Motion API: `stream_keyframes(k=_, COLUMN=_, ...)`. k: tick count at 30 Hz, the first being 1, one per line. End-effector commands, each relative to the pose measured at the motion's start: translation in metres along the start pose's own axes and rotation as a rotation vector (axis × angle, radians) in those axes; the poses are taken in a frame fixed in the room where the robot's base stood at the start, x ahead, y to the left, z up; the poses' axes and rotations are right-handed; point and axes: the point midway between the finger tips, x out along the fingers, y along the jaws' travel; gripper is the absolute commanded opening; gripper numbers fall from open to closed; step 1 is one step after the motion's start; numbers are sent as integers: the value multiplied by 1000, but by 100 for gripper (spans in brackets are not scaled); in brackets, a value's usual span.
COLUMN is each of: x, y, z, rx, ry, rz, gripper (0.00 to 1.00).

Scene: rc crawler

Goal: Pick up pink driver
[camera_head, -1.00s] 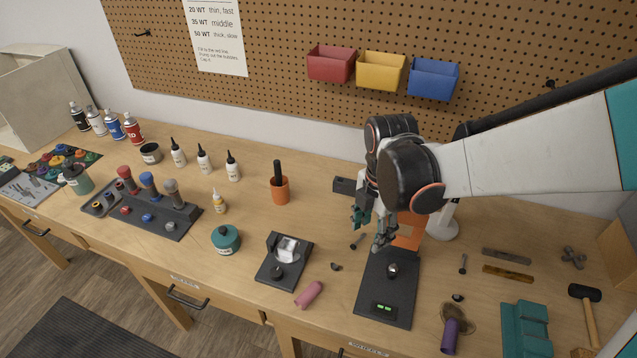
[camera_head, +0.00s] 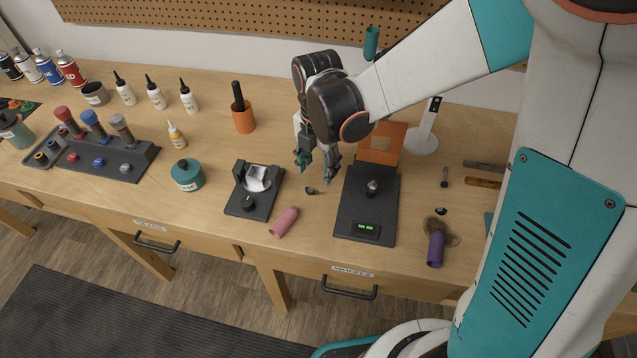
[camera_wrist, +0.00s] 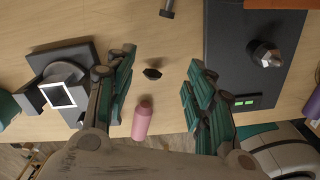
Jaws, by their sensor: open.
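The pink driver (camera_head: 284,221) lies on the wooden bench near its front edge, between a small black stand and a black scale-like base. In the wrist view the pink driver (camera_wrist: 142,120) shows below the gap between the fingers, its rounded end toward the top. A small dark bit (camera_wrist: 152,73) lies just beyond it; it also shows in the head view (camera_head: 310,190). My gripper (camera_head: 318,178) is open and empty above the bench, behind and a little right of the pink driver. In the wrist view my gripper (camera_wrist: 160,95) has its teal fingers spread wide.
The black stand (camera_head: 240,208) is left of the driver. The black base with green lights (camera_head: 350,224) is right of it. A purple driver (camera_head: 435,250) lies farther right. A teal jar (camera_head: 187,175) and an orange cup (camera_head: 243,122) stand to the left. Bare wood surrounds the pink driver.

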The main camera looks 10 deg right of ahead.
Motion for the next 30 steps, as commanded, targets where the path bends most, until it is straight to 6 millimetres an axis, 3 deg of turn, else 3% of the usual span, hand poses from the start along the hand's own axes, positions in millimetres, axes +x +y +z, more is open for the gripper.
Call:
stream_keyframes(k=7, x=15, y=2, z=1, rx=1, ry=0, rz=0, gripper=49)
stream_keyframes(k=16, x=53, y=5, z=2, rx=1, ry=0, rz=0, gripper=49)
stream_keyframes(k=24, x=55, y=5, z=2, rx=1, ry=0, rz=0, gripper=49)
stream_keyframes(k=26, x=54, y=5, z=2, rx=1, ry=0, rz=0, gripper=40)
stream_keyframes(k=30, x=54, y=5, z=2, rx=1, ry=0, rz=0, gripper=8)
